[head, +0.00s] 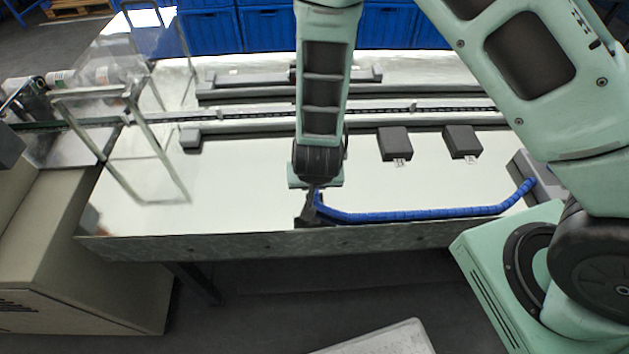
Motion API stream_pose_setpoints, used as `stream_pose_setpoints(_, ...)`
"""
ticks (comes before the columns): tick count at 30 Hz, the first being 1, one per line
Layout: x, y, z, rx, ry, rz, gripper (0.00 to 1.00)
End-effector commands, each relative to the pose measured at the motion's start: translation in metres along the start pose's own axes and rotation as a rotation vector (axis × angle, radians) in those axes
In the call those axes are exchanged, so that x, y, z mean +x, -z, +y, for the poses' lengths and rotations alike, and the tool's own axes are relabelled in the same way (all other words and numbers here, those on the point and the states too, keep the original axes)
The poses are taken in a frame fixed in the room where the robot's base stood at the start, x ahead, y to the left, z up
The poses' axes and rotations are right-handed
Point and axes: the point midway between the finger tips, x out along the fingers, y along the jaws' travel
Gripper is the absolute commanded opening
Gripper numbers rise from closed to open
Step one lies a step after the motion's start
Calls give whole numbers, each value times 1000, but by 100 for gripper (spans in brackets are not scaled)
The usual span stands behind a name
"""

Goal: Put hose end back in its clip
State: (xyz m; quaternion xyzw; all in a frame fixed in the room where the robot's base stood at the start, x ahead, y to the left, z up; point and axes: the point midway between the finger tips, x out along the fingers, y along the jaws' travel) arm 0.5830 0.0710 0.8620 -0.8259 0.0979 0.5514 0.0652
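A blue segmented hose (420,215) runs along the front of the bright tabletop. Its right end meets a grey box at the table's right side, and its left end bends up beside my gripper (312,205). My gripper points down at the table's front edge, at that left end. Dark parts around the hose end overlap there. I cannot tell gripper fingers from a clip, or whether the fingers close on the hose. No clip can be made out separately.
The grey box (541,178) stands at the table's right. Two small dark boxes (395,143) (462,141) sit behind the hose. A conveyor rail (240,119) crosses the back, and a metal guard frame (143,125) stands at left. The tabletop between frame and gripper is clear.

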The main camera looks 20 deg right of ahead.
Motion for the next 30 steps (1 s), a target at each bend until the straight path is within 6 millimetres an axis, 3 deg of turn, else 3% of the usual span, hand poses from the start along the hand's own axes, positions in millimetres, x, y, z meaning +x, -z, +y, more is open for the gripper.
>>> stream_pose_setpoints(23,8,-3,0,0,0,0,0)
stream_pose_setpoints(24,7,-3,0,0,0,0,29)
stream_pose_setpoints(25,7,-3,0,0,0,0,38)
stream_pose_setpoints(26,7,-3,0,0,0,0,44)
stream_pose_setpoints(30,7,-3,0,0,0,0,44)
